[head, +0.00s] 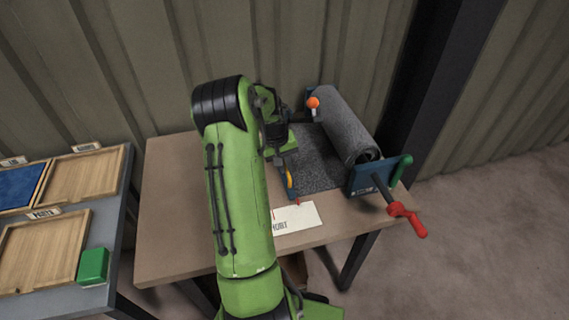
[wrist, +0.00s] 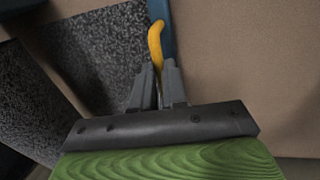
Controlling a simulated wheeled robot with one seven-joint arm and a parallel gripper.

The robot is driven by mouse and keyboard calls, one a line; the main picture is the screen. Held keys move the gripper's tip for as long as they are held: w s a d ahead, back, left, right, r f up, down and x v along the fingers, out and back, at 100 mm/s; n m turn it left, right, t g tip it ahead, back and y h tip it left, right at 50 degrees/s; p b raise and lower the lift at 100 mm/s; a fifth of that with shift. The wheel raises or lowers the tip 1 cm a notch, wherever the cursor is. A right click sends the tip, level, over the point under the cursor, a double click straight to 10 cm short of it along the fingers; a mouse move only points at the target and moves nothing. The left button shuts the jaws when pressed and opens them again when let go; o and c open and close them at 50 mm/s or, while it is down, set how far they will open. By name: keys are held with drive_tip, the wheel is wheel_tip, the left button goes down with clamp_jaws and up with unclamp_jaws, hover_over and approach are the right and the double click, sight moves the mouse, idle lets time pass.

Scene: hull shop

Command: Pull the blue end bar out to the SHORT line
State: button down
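The blue end bar (head: 293,190) lies across the free edge of the grey speckled sheet (head: 318,160), with a small orange-red tip at its near end. Its yellow handle (head: 289,180) also shows in the wrist view (wrist: 155,42), where a blue strip of the bar (wrist: 162,12) is visible. My gripper (wrist: 160,72) has its fingers close together around the handle's lower part. The white card (head: 300,218) lies by the bar's near end, its lettering partly hidden by my arm. A thin red mark on it sits left of the orange-red tip.
The grey roll (head: 347,125) rests in a blue stand (head: 362,178) with a red crank (head: 407,218), an orange knob (head: 313,102) and a green piece (head: 402,170). Bare tabletop (head: 170,200) lies left of my arm. A side bench holds wooden trays (head: 45,250) and a green block (head: 93,266).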

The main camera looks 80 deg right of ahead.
idle(0.3)
drive_tip(key=w+a, duration=0.1)
drive_tip(key=w, duration=0.1)
drive_tip(key=w+a, duration=0.1)
drive_tip(key=w, duration=0.1)
drive_tip(key=w+a, duration=0.2)
drive_tip(key=w, duration=0.1)
drive_tip(key=c, duration=1.2)
unclamp_jaws()
drive_tip(key=shift+o, duration=0.2)
drive_tip(key=shift+r, duration=0.1)
